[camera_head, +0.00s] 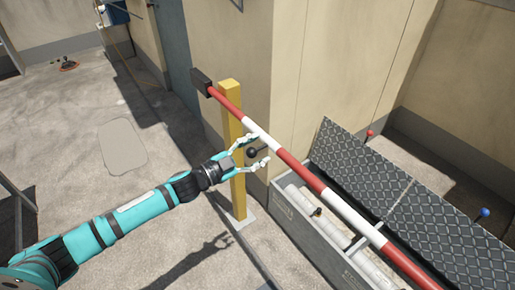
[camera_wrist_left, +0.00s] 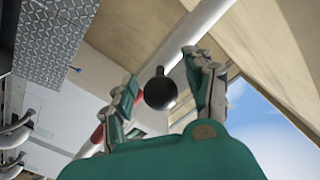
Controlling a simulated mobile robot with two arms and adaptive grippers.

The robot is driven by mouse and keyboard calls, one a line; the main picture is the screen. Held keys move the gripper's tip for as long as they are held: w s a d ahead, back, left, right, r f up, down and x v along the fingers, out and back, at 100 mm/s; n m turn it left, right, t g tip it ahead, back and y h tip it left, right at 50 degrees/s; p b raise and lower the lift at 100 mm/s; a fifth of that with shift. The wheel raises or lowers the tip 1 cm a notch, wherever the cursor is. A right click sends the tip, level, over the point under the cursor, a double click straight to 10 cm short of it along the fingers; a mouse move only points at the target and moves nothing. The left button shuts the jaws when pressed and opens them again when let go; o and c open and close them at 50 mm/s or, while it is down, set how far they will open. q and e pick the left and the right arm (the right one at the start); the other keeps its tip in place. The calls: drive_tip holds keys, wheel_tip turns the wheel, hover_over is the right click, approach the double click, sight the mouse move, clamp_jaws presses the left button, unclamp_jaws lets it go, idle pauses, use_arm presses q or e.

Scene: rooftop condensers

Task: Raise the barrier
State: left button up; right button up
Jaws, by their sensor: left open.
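The barrier is a red and white striped pole (camera_head: 290,162) with a dark counterweight block (camera_head: 201,80) at its upper left end. It passes a yellow post (camera_head: 233,130) and runs down to the lower right of the picture. A black ball knob (camera_head: 251,153) hangs at the pole near the post. My left gripper (camera_head: 256,150) is open, its fingers on either side of the knob. In the left wrist view the knob (camera_wrist_left: 159,92) sits between the open fingers, with no clear contact. My right gripper is not in view.
A grey trough (camera_head: 300,228) with pipes and a raised checker-plate lid (camera_head: 365,170) lies under the pole. A red knob (camera_head: 370,133) and a blue knob (camera_head: 484,212) stand behind the lid. A beige wall (camera_head: 230,40) rises behind the post. The floor at left is mostly clear.

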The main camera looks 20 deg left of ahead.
use_arm(q)
drive_tip(key=shift+w+d, duration=0.25)
clamp_jaws()
idle(0.5)
